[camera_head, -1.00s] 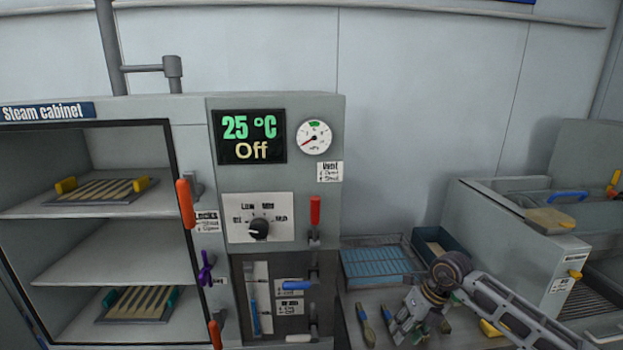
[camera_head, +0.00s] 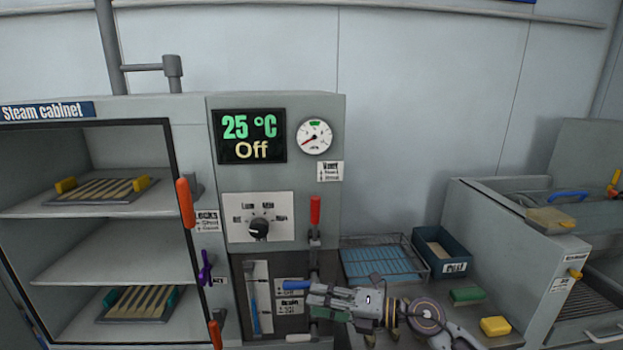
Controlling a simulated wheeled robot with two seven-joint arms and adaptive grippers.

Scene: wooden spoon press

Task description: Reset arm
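My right gripper (camera_head: 314,299) reaches in from the lower right and points left, in front of the lower control panel of the steam cabinet (camera_head: 62,110). Its fingertips are beside the right end of a blue handle (camera_head: 293,285). Whether they touch it, and how far apart the fingers are, I cannot tell. My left gripper is not in view.
The open cabinet holds an upper tray (camera_head: 100,190) and a lower tray (camera_head: 138,304) of wooden pieces. Right of the panel are a wire basket (camera_head: 380,262), a dark blue bin (camera_head: 455,257), a green block (camera_head: 467,295) and a yellow block (camera_head: 495,326). The display reads 25 °C, Off.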

